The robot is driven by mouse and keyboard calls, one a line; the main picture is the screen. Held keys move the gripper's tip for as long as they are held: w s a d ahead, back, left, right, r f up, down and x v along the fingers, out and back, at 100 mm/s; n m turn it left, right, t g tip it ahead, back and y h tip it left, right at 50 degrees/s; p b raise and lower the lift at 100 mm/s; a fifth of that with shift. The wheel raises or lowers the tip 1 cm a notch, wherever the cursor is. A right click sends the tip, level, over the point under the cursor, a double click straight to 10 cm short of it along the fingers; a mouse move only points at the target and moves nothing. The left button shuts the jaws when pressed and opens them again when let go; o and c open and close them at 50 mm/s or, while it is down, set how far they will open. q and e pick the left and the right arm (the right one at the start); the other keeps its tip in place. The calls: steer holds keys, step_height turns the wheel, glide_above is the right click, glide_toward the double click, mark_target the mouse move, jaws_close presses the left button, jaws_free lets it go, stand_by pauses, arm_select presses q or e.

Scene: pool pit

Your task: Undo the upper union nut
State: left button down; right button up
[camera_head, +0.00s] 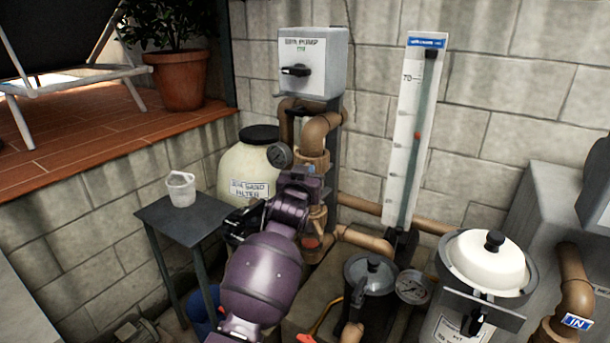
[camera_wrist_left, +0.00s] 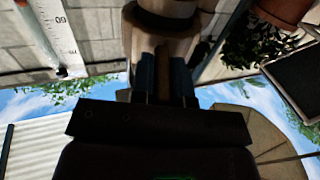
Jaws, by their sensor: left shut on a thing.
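The brown pipe run comes down from an elbow through a collar (camera_head: 312,160), which looks like the upper union nut. My left gripper (camera_head: 308,178) reaches this pipe from the front left, and its wrist hides part of the fitting. In the left wrist view the two fingers (camera_wrist_left: 165,80) are closed around a narrow brown part just below a wide tan ring (camera_wrist_left: 160,45). The exact contact is dark and partly hidden. The lower fitting (camera_head: 314,243) shows behind my arm. My right gripper is out of view.
A pressure gauge (camera_head: 279,155) sits left of the pipe, before the sand filter (camera_head: 235,165). The pump box (camera_head: 312,65) is above. Dark and white-lidded (camera_head: 487,262) housings crowd the right.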

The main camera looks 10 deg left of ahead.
arm_select(q)
steer(key=shift+d+f, duration=0.15)
steer(key=shift+f, duration=0.65)
steer(key=c, duration=1.1)
jaws_free()
steer(key=shift+w, duration=0.1)
steer(key=shift+r, duration=0.3)
steer(key=s, duration=1.1)
steer(key=shift+a, duration=0.4)
